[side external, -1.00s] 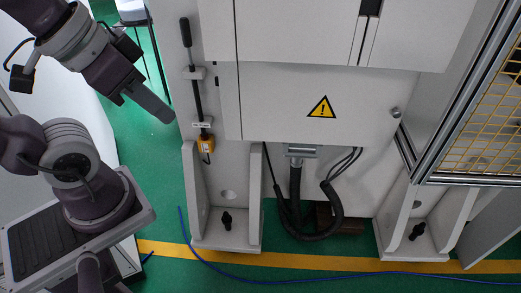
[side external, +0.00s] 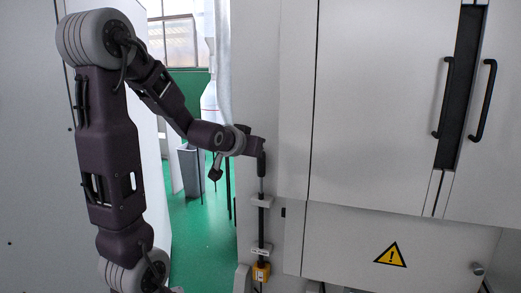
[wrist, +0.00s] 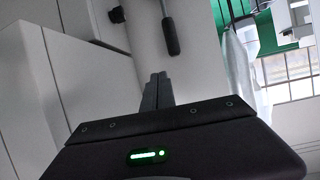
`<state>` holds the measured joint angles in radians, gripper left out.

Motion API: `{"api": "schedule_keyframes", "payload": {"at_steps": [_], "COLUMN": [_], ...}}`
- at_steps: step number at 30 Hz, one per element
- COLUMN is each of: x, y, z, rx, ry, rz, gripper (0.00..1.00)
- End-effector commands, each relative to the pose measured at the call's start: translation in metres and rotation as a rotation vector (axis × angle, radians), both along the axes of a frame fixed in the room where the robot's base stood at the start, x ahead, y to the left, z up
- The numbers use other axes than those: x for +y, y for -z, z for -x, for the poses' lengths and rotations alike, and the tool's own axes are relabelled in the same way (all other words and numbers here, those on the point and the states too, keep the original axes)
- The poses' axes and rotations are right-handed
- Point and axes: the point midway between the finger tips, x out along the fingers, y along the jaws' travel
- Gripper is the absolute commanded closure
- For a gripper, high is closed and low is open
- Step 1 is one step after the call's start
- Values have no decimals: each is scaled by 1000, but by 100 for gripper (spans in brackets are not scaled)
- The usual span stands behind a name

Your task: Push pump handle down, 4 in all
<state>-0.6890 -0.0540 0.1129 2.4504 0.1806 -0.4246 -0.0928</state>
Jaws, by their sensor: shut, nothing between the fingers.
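The pump handle (wrist: 171,36) is a dark grip on a rod. In the wrist view its end shows just beyond my gripper (wrist: 157,78), with a small gap between them in the picture. My fingers are shut and empty. In the side view my gripper (side external: 258,150) is at the top of the pump rod (side external: 261,220), where the dark gripper and dark grip overlap. I cannot tell there whether they touch. The rod runs upright through a bracket to a yellow pump body (side external: 261,272) low on the cabinet side.
The large pale cabinet (side external: 365,130) stands right of the pump, with black door handles (side external: 481,100) and a warning sign (side external: 391,255). Green floor (side external: 200,240) shows to the left. A window and a grey bin (side external: 190,170) are behind.

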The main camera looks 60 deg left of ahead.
Motion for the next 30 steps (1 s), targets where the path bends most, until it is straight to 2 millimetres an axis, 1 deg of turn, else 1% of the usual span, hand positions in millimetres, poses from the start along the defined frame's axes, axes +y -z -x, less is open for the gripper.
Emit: {"api": "schedule_keyframes", "payload": {"at_steps": [1,3,6,14,17,20,30], "x": [11,22,29,29,32,42,93], "y": [-9,-20,-28,-30,-28,-24,-6], "z": [3,7,9,8,5,-5,-56], "rx": [-46,-99,-134,-140,-139,-137,-139], "ry": [-31,-60,-78,-78,-78,-78,-79], "rz": [-27,-59,-84,-88,-86,-85,-86], "gripper": [100,100,100,100,100,100,100]}}
